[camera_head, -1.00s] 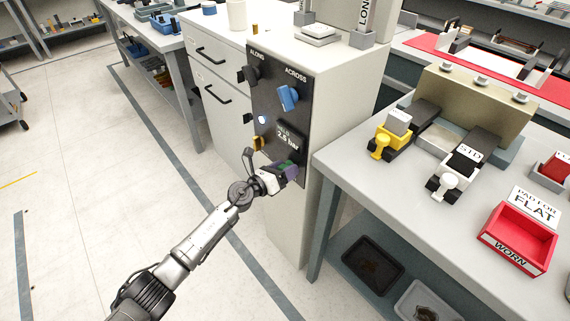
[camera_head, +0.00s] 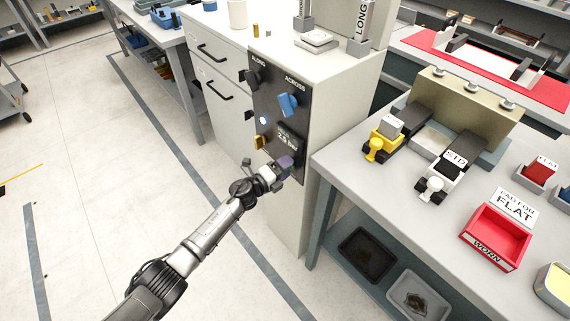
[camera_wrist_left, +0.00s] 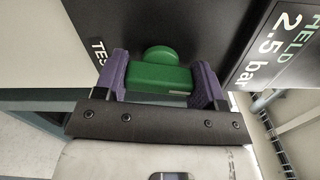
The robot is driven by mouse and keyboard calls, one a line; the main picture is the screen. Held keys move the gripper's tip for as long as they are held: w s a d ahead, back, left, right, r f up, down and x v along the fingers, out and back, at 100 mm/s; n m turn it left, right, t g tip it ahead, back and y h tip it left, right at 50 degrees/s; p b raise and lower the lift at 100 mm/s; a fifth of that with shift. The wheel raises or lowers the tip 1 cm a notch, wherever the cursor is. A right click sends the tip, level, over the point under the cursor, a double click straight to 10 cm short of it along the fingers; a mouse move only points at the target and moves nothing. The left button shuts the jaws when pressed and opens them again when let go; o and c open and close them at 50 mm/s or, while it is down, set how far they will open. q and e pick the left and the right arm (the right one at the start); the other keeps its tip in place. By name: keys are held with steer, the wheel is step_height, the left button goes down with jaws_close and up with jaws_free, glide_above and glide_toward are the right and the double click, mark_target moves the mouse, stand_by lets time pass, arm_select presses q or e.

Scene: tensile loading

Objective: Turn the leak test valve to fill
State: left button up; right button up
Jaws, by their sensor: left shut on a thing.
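The leak test valve's green handle (camera_wrist_left: 158,79) shows in the left wrist view, with a round green knob behind it against the dark panel. My left gripper (camera_head: 284,164) is at the lower part of the panel in the head view. In the left wrist view, its purple fingers (camera_wrist_left: 160,83) are shut on the two ends of the green handle. The handle lies crosswise between them. In the head view the gripper hides most of the valve. Only part of a label, "TES", shows beside it. My right gripper is not in view.
The grey table (camera_head: 350,178) with fixtures and a red tray (camera_head: 495,236) stands to the right. Open floor lies left.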

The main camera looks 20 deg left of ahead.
arm_select(q)
steer(key=shift+n+p, duration=0.45)
steer(key=shift+n, duration=0.55)
steer(key=o, duration=0.9)
steer(key=p+v, duration=0.4)
steer(key=v, duration=0.9)
steer(key=shift+s+a, duration=0.2)
steer(key=shift+s, duration=0.15)
